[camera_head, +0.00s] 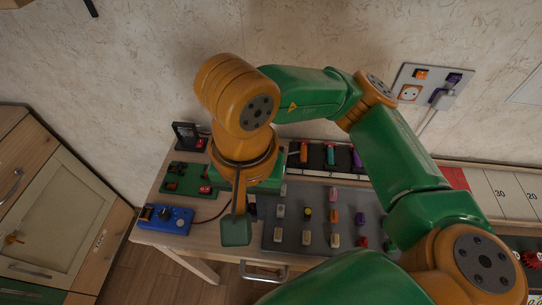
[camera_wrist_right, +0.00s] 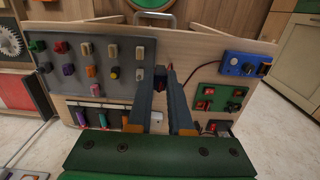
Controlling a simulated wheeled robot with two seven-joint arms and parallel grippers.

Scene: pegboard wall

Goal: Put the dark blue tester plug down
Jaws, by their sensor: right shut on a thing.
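My right gripper (camera_wrist_right: 161,82) is shut on the dark blue tester plug (camera_wrist_right: 160,72), which shows as a small dark block between the fingertips in the wrist view. In the head view, the right gripper (camera_head: 238,222) points down over the table's left half, beside the grey board. The blue tester box (camera_head: 166,218) sits at the table's front left corner. It also shows in the wrist view (camera_wrist_right: 243,65). A thin red cable runs from the box toward my gripper. Whether the plug touches the table is unclear. My left gripper is not in view.
A grey board (camera_head: 290,238) with several coloured pegs lies right of the gripper. A green circuit board (camera_head: 186,180) lies behind the tester box. A black rack (camera_head: 318,156) with coloured tubes stands at the back. A wall socket panel (camera_head: 425,86) is at upper right.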

